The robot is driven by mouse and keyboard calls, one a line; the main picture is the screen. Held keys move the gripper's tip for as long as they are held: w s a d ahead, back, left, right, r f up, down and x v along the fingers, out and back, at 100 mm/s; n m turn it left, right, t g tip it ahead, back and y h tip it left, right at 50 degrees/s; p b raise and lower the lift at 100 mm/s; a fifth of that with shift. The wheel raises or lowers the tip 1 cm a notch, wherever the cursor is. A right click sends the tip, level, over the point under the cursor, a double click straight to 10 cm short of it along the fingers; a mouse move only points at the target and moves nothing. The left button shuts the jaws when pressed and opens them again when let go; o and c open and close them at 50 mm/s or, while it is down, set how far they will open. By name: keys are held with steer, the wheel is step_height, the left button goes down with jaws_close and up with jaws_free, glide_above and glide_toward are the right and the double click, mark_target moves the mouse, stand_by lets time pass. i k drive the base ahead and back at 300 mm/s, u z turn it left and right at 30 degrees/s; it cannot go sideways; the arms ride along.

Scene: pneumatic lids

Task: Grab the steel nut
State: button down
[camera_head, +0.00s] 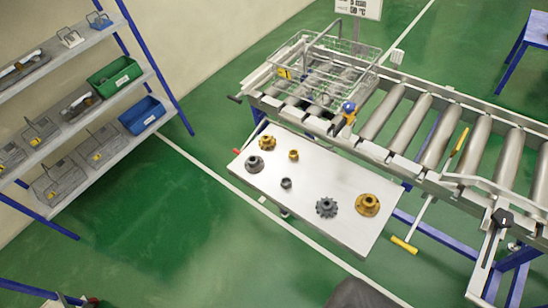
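A small grey steel nut (286,183) sits near the middle of a light metal side table (318,178). It stands apart from the parts around it. A small brass nut (293,155) lies behind it. My gripper's fingers do not show in this view. A dark rounded shape at the bottom edge may be part of me, but I cannot tell.
Also on the table are a grey flanged part (254,164), a brass part (267,143), a grey gear (327,207) and a brass flange (368,205). A roller conveyor (432,132) with a wire basket (318,72) runs behind. A shelf rack (100,110) stands left.

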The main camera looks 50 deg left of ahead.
mark_target(284, 179)
steer(key=u, duration=1.3)
steer(key=k, duration=1.15)
steer(key=z, duration=0.35)
steer(key=i, duration=0.95)
steer(key=u, duration=0.1)
